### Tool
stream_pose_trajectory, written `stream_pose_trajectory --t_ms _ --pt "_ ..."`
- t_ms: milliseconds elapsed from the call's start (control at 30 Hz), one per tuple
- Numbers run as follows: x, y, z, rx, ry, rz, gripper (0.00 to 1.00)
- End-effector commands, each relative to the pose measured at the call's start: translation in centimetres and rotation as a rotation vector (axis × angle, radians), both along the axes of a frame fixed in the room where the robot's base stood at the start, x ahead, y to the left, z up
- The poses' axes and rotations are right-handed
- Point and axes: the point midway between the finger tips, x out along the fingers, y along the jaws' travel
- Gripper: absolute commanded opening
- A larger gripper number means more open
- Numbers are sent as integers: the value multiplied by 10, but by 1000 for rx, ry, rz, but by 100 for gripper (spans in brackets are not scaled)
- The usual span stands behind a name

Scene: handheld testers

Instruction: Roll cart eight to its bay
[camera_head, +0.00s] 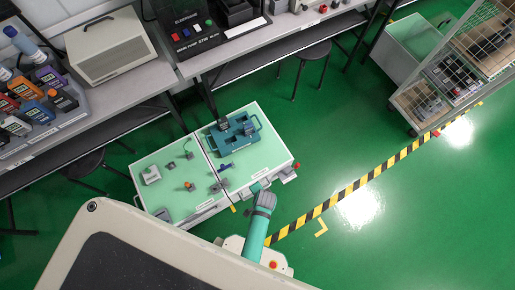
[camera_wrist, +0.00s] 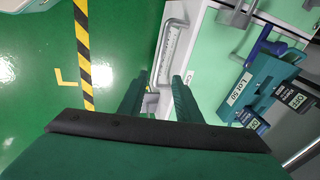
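Two white carts with pale green tops stand side by side near the bench in the head view, a left cart (camera_head: 163,198) and a right cart (camera_head: 265,165). I cannot read a cart number on either. In the wrist view a white cart (camera_wrist: 206,50) fills the upper right, with a pale bar handle (camera_wrist: 170,52) on its side. My gripper (camera_head: 257,187) is at the front side of the right cart. In the wrist view my gripper (camera_wrist: 158,92) has its two fingers apart, with the handle just beyond the tips. I cannot tell whether they touch it.
A blue tool tray (camera_head: 233,135) sits on the right cart. Small parts lie on the left cart. A yellow-black floor stripe (camera_head: 345,193) runs to a wire-shelf trolley (camera_head: 445,85). A yellow corner mark (camera_head: 321,228) lies on open green floor. Stools stand under the benches.

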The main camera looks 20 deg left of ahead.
Motion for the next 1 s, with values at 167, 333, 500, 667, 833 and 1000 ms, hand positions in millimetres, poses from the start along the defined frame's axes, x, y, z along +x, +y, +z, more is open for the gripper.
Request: stream_pose_trajectory --t_ms 167,333,500,667,833,1000 --pt "11 6 -11 7 98 -31 31" --pt "13 8 -18 8 127 -39 31" --pt "15 11 -37 8 127 -39 31" --pt "18 14 -61 7 126 -38 31" --pt "21 18 -85 8 125 -38 31" --pt "23 21 -104 9 125 -38 31"
